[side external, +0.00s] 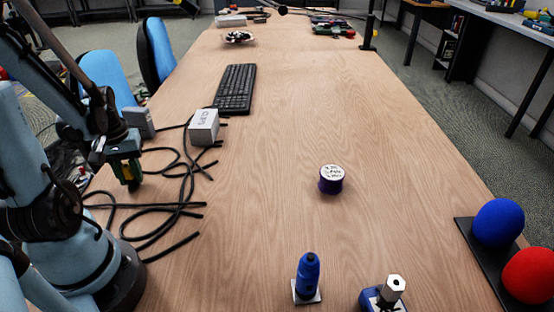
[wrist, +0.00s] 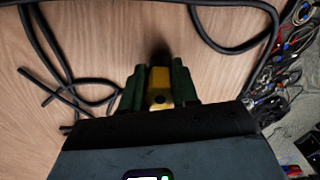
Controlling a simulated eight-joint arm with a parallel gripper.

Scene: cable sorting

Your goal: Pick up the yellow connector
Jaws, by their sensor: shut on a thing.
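The yellow connector (wrist: 159,88) shows in the wrist view between the two dark green fingers of my gripper (wrist: 157,86). The fingers are shut on it, one on each side. In the side view my gripper (side external: 129,174) hangs at the left over the table's edge area, with a little of the yellow connector (side external: 127,183) showing between the fingers. Most of the connector is hidden by the fingers. I cannot tell how far it is above the table.
Black cables (side external: 180,190) lie tangled beside my gripper, near a grey-white box (side external: 203,127). A black keyboard (side external: 235,89) lies behind. A purple spool (side external: 331,180) stands mid-table. A blue bottle-like object (side external: 308,276) stands in front. The table's middle is mostly clear.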

